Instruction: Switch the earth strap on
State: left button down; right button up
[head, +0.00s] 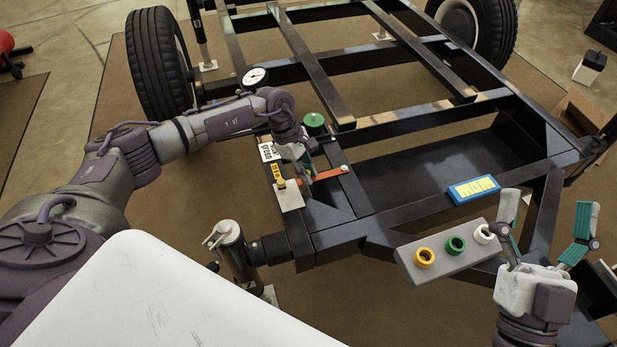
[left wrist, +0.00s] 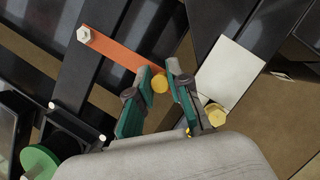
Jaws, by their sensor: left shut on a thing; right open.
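The earth strap (head: 327,173) is an orange-red bar on the black frame. It is bolted at one end, and the bolt (left wrist: 84,34) shows in the left wrist view. A round yellow knob (left wrist: 160,84) is at the strap's other end, between the fingers of my left gripper (left wrist: 159,68). My left gripper is shut on that knob; its fingers partly hide it in the head view. A pale plate (head: 289,197) with a second yellow post (left wrist: 216,115) lies beside the gripper, apart from the strap's end. My right gripper (head: 546,212) is open and empty at the lower right.
A grey panel (head: 437,266) with yellow, green and white sockets stands near my right gripper. A blue-yellow box (head: 473,189) sits on the frame.

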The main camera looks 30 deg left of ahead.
pick_arm(q)
jog(key=shift+w+a, duration=0.15)
pick_arm(e)
jog(key=shift+s+d+r+t+y, duration=0.1)
jog(key=shift+s+r+t+y, duration=0.3)
jog(key=shift+s+r+t, duration=0.5)
pick_arm(q)
jog(key=c, duration=1.1)
grip_release()
jog(key=v, duration=1.2)
jog(key=shift+w, duration=0.1)
